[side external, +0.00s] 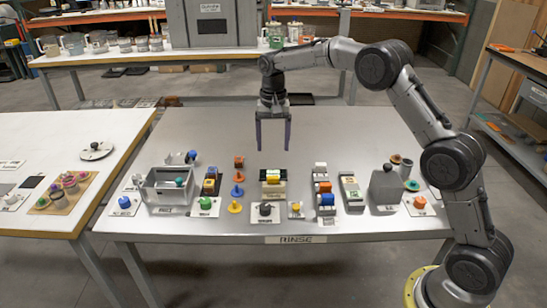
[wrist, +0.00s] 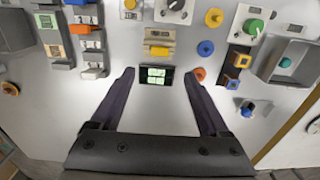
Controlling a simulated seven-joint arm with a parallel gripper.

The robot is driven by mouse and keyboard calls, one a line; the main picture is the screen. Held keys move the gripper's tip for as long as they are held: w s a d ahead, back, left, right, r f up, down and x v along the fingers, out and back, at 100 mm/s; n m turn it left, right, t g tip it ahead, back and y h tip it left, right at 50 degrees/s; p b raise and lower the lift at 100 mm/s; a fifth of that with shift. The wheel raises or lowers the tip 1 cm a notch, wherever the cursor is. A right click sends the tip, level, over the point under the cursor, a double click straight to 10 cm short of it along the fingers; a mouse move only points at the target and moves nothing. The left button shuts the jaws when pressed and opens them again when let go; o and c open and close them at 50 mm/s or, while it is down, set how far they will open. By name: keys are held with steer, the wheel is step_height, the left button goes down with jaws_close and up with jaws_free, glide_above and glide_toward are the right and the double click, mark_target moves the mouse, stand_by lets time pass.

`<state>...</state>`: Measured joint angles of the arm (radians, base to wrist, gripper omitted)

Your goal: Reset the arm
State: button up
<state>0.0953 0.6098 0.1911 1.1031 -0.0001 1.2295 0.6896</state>
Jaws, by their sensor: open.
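My gripper (side external: 273,133) hangs pointing down above the back middle of the metal table (side external: 330,130). Its two dark fingers are spread apart with nothing between them. In the wrist view my gripper (wrist: 163,95) shows open, with a small black display with green readouts (wrist: 156,75) on the table beyond the fingertips. My arm reaches in from the right, bent at the elbow, and is clear of the objects on the table.
A white table (side external: 60,140) adjoins at left. The metal table's back half is mostly bare.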

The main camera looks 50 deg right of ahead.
steer(key=shift+r, duration=0.8)
steer(key=s+a+r+t, duration=0.1)
steer(key=s+r, duration=0.1)
steer(key=r, duration=0.4)
steer(key=s+a+r+t, duration=0.1)
steer(key=s+r, duration=0.2)
steer(key=r, duration=0.3)
steer(key=s+a+r+n+t, duration=0.2)
steer(key=s+r, duration=0.6)
steer(key=s, duration=0.5)
steer(key=s+a+f+n+t, duration=0.1)
steer(key=s+f+n+t, duration=0.15)
steer(key=s, duration=1.05)
steer(key=s+f+n, duration=0.4)
steer(key=s+f, duration=0.2)
steer(key=f, duration=0.3)
steer(key=shift+s+g, duration=0.4)
steer(key=shift+g, duration=0.05)
